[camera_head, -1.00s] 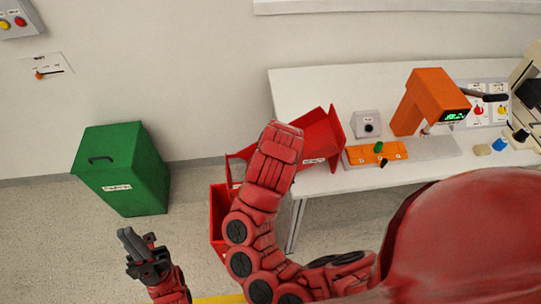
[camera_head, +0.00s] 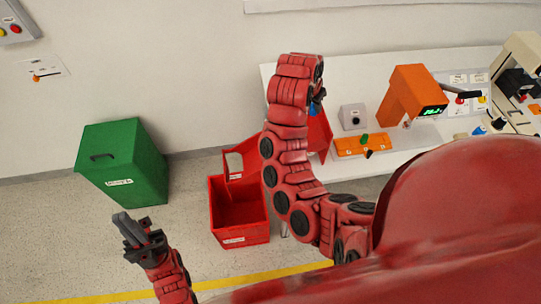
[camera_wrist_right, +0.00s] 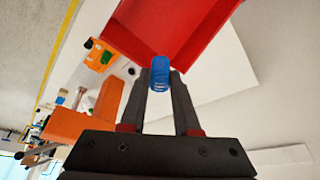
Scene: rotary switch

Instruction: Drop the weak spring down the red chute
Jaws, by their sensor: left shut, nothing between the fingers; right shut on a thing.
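A blue coil spring (camera_wrist_right: 160,76) is between the fingertips of my right gripper (camera_wrist_right: 161,82) in the right wrist view. That gripper is shut on it. The red chute (camera_wrist_right: 180,22) is just beyond the fingertips there; I cannot tell the gap between spring and chute. In the head view the chute (camera_head: 319,135) is partly hidden behind my right arm, and a bit of blue shows near the hand. My left gripper (camera_head: 130,228) is shut and empty, low on the left, well away from the chute. No label on the spring is readable.
An open red bin (camera_head: 240,216) stands on the floor below the chute. A green bin (camera_head: 123,165) stands to its left. The white table (camera_head: 340,88) carries an orange device (camera_head: 408,94) with a green display and an orange block (camera_head: 350,147).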

